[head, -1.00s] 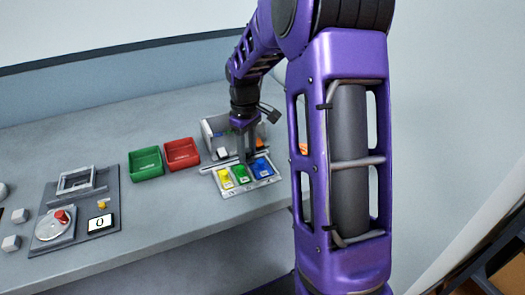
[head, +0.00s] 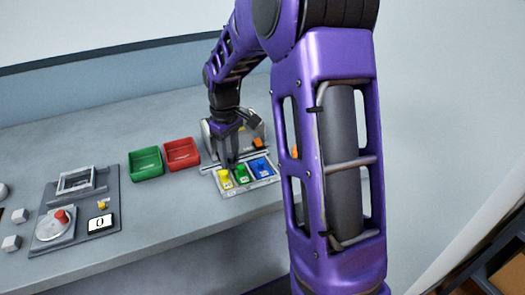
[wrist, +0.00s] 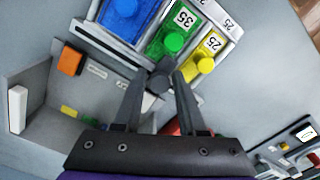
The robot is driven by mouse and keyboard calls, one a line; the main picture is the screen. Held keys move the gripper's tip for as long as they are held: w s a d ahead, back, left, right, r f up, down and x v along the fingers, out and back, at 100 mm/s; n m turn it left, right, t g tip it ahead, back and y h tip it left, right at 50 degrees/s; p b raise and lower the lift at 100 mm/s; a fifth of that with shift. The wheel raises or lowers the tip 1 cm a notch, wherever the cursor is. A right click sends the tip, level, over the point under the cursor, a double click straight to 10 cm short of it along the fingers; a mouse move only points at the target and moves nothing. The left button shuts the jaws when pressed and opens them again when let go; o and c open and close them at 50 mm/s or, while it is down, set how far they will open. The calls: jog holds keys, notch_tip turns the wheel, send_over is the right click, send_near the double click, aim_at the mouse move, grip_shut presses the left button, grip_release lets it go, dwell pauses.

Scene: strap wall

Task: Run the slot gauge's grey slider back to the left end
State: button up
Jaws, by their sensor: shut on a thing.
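The slot gauge (wrist: 103,46) is a long, narrow grey bar with a slot, between the coloured tray and the open grey box. It also shows in the head view (head: 262,153). The grey slider (wrist: 160,77) is a dark round knob between my fingertips in the wrist view. My gripper (wrist: 160,84) is shut on it, level with the gap between the green and yellow blocks. In the head view my gripper (head: 230,165) points down at the bar, left of its middle, and hides the slider.
A tray with yellow (head: 226,179), green (head: 242,174) and blue (head: 261,168) blocks lies in front of the bar. An open grey box (wrist: 35,85) holding small items stands behind. Red (head: 182,153) and green (head: 146,163) bins stand to the left.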

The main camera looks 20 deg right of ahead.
aim_at(203, 172)
jog(key=shift+a, duration=3.8)
jog(key=o, duration=0.6)
jog(key=shift+c, duration=0.2)
jog(key=shift+r+p, duration=0.25)
jog(key=shift+p, duration=0.05)
notch_tip(203, 172, up, 6)
jog(key=p, duration=0.4)
jog(key=shift+f+p, duration=0.25)
jog(key=shift+p, duration=0.05)
jog(key=shift+c, duration=0.2)
